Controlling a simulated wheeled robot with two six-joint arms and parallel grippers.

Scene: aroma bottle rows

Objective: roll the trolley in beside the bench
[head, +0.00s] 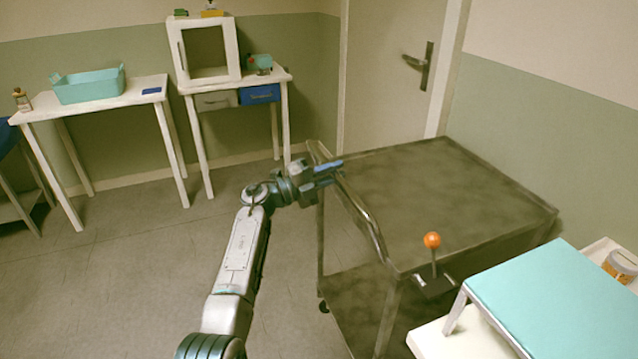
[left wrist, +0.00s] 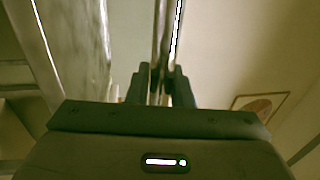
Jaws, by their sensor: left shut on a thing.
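The trolley (head: 455,185) is a dark, worn metal cart standing right of centre in the head view. Its push handle (head: 362,215) is a bent metal bar along the trolley's left end. My left gripper (head: 335,172) is shut on this handle near its far part. In the left wrist view the fingers (left wrist: 167,85) close around the bar (left wrist: 166,40). The bench (head: 560,300) with a turquoise top is at the lower right, close to the trolley's near side. My right gripper is not in view.
A white door (head: 390,80) is behind the trolley. Two white tables (head: 100,105) stand at the back left. The floor (head: 130,270) at left is clear.

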